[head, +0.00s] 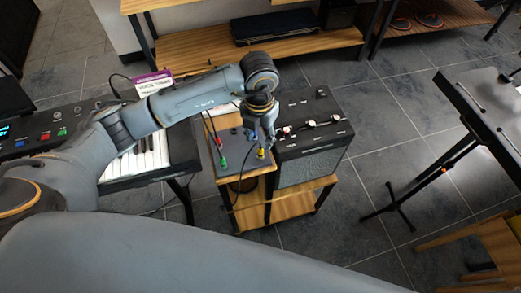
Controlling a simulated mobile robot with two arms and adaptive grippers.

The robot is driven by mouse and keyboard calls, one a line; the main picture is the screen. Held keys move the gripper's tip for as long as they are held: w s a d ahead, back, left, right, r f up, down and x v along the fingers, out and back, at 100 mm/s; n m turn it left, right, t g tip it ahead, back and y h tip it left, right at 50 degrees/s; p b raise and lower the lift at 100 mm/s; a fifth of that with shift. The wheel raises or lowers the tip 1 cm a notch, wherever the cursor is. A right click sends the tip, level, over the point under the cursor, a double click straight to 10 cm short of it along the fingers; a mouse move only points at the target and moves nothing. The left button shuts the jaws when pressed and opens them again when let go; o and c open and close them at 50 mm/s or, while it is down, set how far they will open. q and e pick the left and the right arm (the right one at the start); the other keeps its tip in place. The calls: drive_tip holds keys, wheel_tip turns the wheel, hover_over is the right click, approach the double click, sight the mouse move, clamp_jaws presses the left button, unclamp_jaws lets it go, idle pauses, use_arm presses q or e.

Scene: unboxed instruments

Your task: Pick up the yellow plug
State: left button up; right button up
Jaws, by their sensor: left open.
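The yellow plug (261,153) stands near the right edge of a dark grey box (236,154) on a small wooden stand. My left gripper (262,135) points down just above it with its fingers apart. No contact between fingers and plug can be made out. The right gripper does not show.
A green plug (223,162) and a red plug (218,142) with cables sit on the same box. A black amplifier (312,168) with knobs stands close to the right. A keyboard (140,163) is at left. A black stand (445,160) is farther right, with open floor between.

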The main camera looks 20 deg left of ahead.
sight(260, 148)
use_arm(q)
drive_tip(key=shift+f, duration=0.7)
drive_tip(key=shift+s+f+p, duration=0.1)
drive_tip(key=shift+f+p, duration=0.2)
drive_tip(key=f, duration=0.2)
drive_tip(key=f+p, duration=0.1)
drive_tip(key=shift+d+f, duration=0.2)
drive_tip(key=shift+f, duration=0.6)
clamp_jaws()
